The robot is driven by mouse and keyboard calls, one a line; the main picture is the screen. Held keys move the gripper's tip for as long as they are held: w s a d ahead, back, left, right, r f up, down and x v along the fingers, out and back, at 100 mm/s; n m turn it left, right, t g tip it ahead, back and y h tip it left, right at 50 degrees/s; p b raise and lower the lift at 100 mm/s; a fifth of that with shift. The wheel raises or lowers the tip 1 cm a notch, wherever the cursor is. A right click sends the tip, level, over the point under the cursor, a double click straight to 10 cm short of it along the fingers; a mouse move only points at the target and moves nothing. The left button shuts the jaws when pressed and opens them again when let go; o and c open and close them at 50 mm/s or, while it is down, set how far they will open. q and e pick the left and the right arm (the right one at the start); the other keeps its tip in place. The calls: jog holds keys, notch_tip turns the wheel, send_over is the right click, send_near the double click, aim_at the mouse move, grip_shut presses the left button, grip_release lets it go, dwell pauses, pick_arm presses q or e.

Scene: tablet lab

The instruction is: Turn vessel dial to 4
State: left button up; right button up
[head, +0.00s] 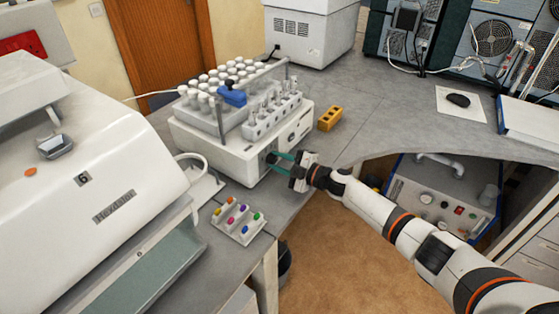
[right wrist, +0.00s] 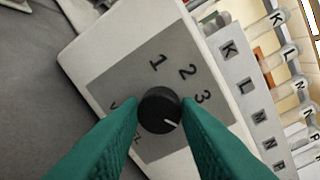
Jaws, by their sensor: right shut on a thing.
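The vessel dial (right wrist: 160,110) is a round black knob on a grey panel of a white machine (head: 240,160). A white mark on the knob points to the lower right in the right wrist view, past the 3. The numbers 1, 2 and 3 show around it; marks at the lower left are partly covered, and no 4 is visible. My right gripper (head: 281,163) is at the machine's front, its green fingers shut on the dial from both sides. It also shows in the right wrist view (right wrist: 160,112). My left gripper is out of view.
Racks of capped tubes (head: 220,80) stand on top of the machine. A yellow block (head: 329,118) lies to its right, and a small tray of coloured pieces (head: 238,221) lies in front. A large white instrument (head: 90,180) fills the left.

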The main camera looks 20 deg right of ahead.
dwell(0.3)
jog(key=o, duration=1)
jog(key=shift+c, duration=0.2)
jog(key=f+b+v, duration=0.1)
jog(key=v, duration=1.1)
jog(key=shift+r+b, duration=0.3)
jog(key=shift+r, duration=0.1)
